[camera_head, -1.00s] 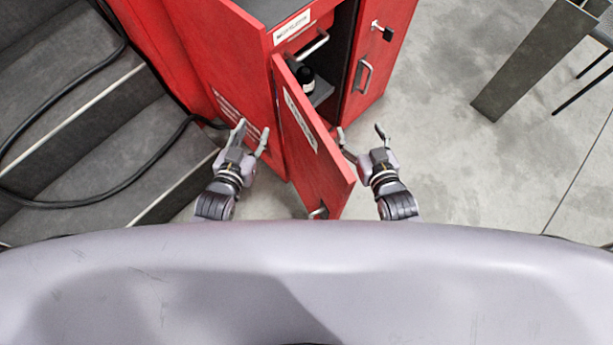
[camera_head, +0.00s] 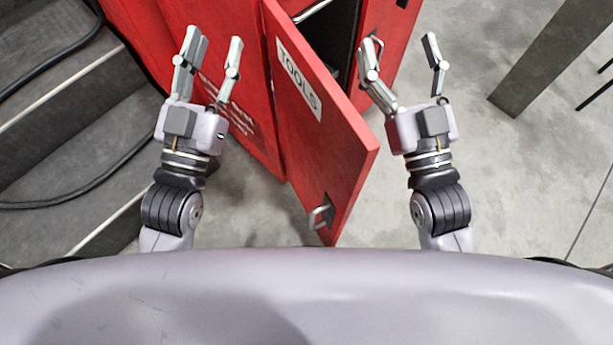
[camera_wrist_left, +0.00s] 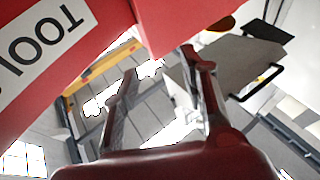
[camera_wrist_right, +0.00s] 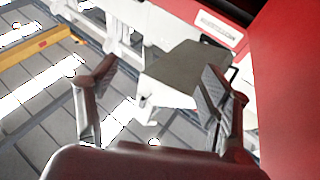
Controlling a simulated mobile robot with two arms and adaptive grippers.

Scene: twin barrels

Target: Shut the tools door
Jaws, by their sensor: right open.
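The red tools door (camera_head: 312,125) stands open in the head view, swung out toward me. It carries a white TOOLS label (camera_head: 298,80) and a metal handle (camera_head: 321,214) near its lower free edge. My left gripper (camera_head: 209,52) is open and empty, left of the door over the red cabinet side. My right gripper (camera_head: 402,48) is open and empty, right of the door by the cabinet opening. The left wrist view shows the TOOLS label (camera_wrist_left: 42,45) close up. The right wrist view shows a red panel (camera_wrist_right: 287,85) at its right.
The red cabinet (camera_head: 235,70) stands behind the door, its inside dark. Grey steps (camera_head: 75,160) with a black hose (camera_head: 85,195) lie on the left. A dark metal post (camera_head: 545,65) stands at the upper right. The concrete floor at the right (camera_head: 530,170) is clear.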

